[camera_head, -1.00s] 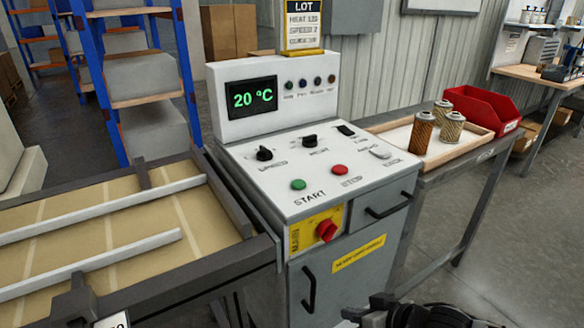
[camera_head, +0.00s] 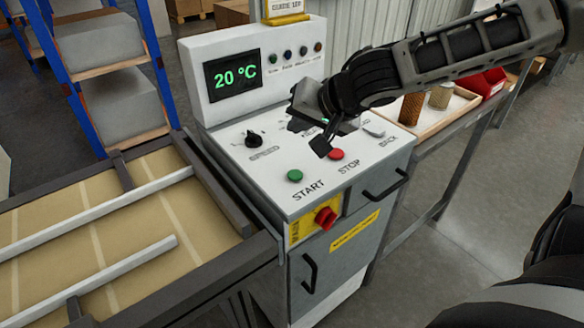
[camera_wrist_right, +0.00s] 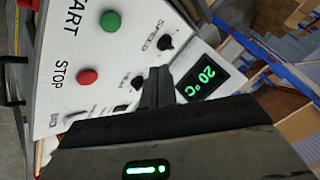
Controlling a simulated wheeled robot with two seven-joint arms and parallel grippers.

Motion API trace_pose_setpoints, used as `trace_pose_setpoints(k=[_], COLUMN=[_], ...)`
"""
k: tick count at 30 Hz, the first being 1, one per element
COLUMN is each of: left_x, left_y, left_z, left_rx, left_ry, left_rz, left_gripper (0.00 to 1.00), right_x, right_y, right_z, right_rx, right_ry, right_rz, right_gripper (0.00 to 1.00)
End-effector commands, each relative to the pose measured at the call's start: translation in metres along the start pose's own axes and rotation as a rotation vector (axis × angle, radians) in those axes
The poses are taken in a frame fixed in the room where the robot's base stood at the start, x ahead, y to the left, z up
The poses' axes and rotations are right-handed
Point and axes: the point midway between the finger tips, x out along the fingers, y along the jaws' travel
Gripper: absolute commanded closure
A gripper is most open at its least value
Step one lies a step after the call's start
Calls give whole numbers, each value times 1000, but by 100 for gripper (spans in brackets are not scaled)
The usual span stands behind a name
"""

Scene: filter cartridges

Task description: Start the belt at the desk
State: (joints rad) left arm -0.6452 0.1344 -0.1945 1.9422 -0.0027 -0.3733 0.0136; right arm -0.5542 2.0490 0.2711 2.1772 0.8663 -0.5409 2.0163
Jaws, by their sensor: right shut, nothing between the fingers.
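The control desk (camera_head: 270,168) has a sloped white panel with a green START button (camera_head: 295,176) and a red STOP button (camera_head: 337,154). In the right wrist view the START button (camera_wrist_right: 111,21) and STOP button (camera_wrist_right: 88,77) both show clear of the fingers. My right gripper (camera_head: 320,148) is shut and empty above the panel, just left of the STOP button and covering the heat knob's area. Its shut fingers (camera_wrist_right: 157,88) also show in the right wrist view, pointing over the panel. The belt (camera_head: 95,235) lies left of the desk. My left gripper is not in view.
A speed knob (camera_head: 253,140) stands left on the panel. A display (camera_head: 231,75) reads 20 °C. A red main switch (camera_head: 325,218) sits on the desk's front. A wooden tray (camera_head: 458,109) with cartridges (camera_head: 411,108) and a red bin (camera_head: 490,82) are to the right.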

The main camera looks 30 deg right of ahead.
Motion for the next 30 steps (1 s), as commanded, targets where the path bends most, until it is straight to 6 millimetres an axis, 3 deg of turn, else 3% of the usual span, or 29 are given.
trace_pose_setpoints(k=[8, 22, 30], left_x=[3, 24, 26], left_y=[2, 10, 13], left_z=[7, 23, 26], left_rx=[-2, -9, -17], left_ry=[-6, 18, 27], left_rz=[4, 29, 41], left_gripper=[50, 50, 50], right_x=[5, 51, 62], right_y=[4, 38, 45], right_z=[4, 37, 44], right_rx=[-2, -4, -3], right_ry=[0, -1, 1], right_rz=[0, -1, -1], right_gripper=[100, 100, 100])
